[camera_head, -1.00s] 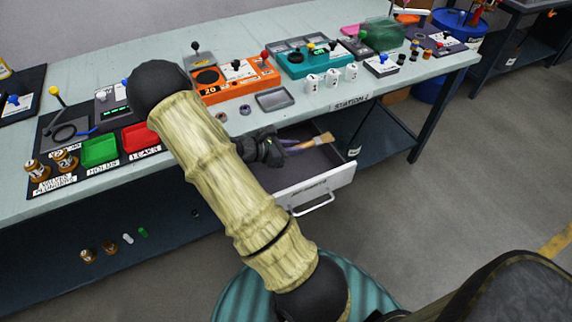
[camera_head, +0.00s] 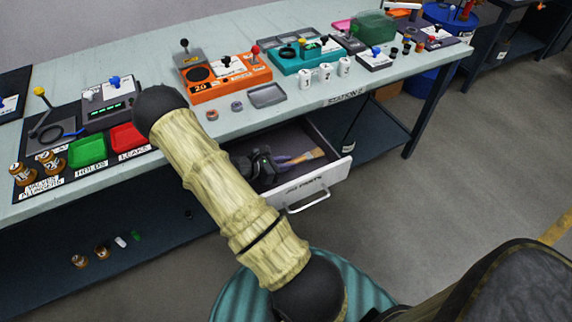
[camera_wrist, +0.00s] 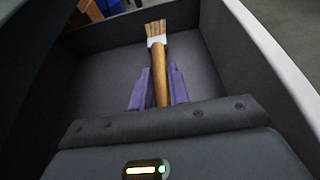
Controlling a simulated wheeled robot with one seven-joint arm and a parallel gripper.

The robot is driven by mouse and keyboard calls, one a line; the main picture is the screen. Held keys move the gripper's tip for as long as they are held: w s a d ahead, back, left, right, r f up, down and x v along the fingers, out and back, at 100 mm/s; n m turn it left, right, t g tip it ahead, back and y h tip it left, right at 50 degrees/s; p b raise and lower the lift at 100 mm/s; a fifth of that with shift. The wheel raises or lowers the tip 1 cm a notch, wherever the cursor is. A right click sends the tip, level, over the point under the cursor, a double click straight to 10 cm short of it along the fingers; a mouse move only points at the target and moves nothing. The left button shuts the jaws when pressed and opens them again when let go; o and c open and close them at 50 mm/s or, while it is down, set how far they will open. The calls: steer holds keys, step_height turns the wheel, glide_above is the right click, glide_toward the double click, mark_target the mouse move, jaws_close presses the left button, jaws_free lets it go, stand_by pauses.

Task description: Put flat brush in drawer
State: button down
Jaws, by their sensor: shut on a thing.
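The flat brush (camera_wrist: 159,70) has a wooden handle, a pale ferrule and tan bristles. My gripper (camera_wrist: 158,88), with purple fingers, is shut on its handle in the wrist view, bristles pointing away from me. In the head view the brush (camera_head: 308,155) and my gripper (camera_head: 280,163) are inside the open drawer (camera_head: 318,187). The drawer's grey floor and walls (camera_wrist: 105,75) surround the brush in the wrist view. I cannot tell whether the brush touches the floor. The rear of the handle is hidden by my gripper.
The drawer hangs under the light-green workbench (camera_head: 230,122), with a white front and handle. On the bench stand an orange unit (camera_head: 225,85), a teal unit (camera_head: 305,60), a grey tray (camera_head: 267,96), a green bin (camera_head: 88,151) and a red bin (camera_head: 127,137). Floor to the right is clear.

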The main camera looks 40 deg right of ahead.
steer(key=shift+f+b, duration=0.3)
steer(key=shift+f, duration=0.5)
steer(key=c, duration=1.3)
jaws_free()
steer(key=shift+c, duration=0.2)
steer(key=shift+r, duration=0.1)
steer(key=shift+r, duration=0.3)
steer(key=p+v, duration=0.2)
steer(key=v, duration=1)
steer(key=shift+r, duration=0.25)
